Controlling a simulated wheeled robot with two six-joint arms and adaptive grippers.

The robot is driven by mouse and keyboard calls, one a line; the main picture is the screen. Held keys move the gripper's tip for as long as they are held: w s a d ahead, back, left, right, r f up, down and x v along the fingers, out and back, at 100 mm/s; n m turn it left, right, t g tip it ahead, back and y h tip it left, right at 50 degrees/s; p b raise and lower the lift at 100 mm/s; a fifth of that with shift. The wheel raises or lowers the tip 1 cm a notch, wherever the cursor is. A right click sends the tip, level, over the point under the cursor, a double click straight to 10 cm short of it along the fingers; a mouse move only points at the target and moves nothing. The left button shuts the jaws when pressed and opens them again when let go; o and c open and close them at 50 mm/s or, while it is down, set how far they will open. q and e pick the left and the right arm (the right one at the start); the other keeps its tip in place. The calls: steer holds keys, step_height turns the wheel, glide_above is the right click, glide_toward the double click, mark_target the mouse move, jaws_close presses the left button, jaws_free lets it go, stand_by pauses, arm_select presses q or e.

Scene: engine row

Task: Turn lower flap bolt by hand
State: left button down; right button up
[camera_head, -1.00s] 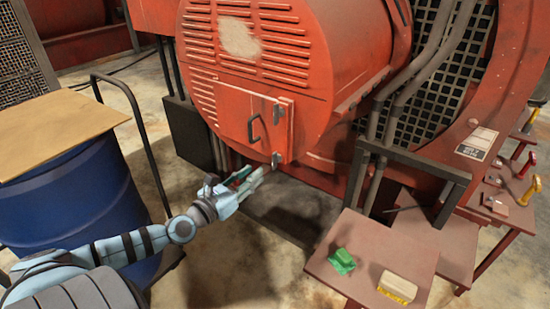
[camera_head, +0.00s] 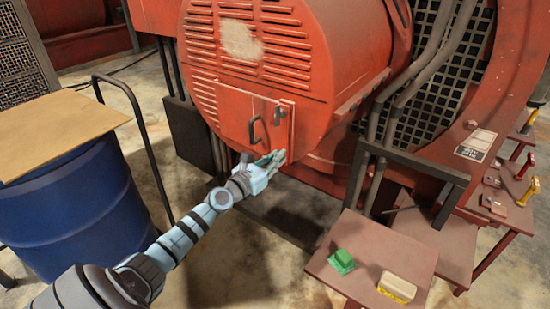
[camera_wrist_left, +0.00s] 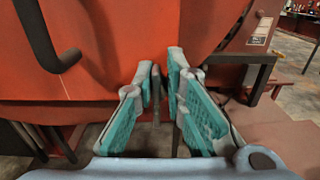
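The red engine cover's flap (camera_head: 262,126) has a dark curved handle (camera_head: 254,130) and a grey upper bolt (camera_head: 279,113) on its right side. The lower bolt's place near the flap's bottom right is covered by my left gripper (camera_head: 275,162) in the head view. That gripper points up and right at the flap's lower edge. In the left wrist view the teal-padded fingers (camera_wrist_left: 162,78) stand apart, with a narrow gap at the tips. A dark upright piece (camera_wrist_left: 156,95) shows by the left finger; I cannot tell whether it is the bolt. The flap handle (camera_wrist_left: 62,58) is at upper left.
A blue drum (camera_head: 75,205) with a board (camera_head: 60,125) on top stands at left beside a dark cart rail (camera_head: 145,130). A low red table (camera_head: 365,255) holds a green block (camera_head: 342,262) and a pale yellow-edged block (camera_head: 397,287). Pipes (camera_head: 385,115) run right of the cover.

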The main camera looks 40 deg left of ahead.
arm_select(q)
steer(key=shift+m, duration=0.3)
steer(key=shift+a+f+m+b, duration=0.1)
steer(key=shift+f+m+b, duration=1.15)
steer(key=shift+m, duration=4.65)
steer(key=shift+a+f+m+b, duration=0.1)
steer(key=shift+m+b, duration=2.4)
steer(key=shift+m, duration=3.4)
steer(key=shift+a+f+m+b, duration=0.1)
steer(key=shift+f+m+b, duration=1.15)
steer(key=shift+m, duration=4.65)
steer(key=shift+r+b, duration=0.65)
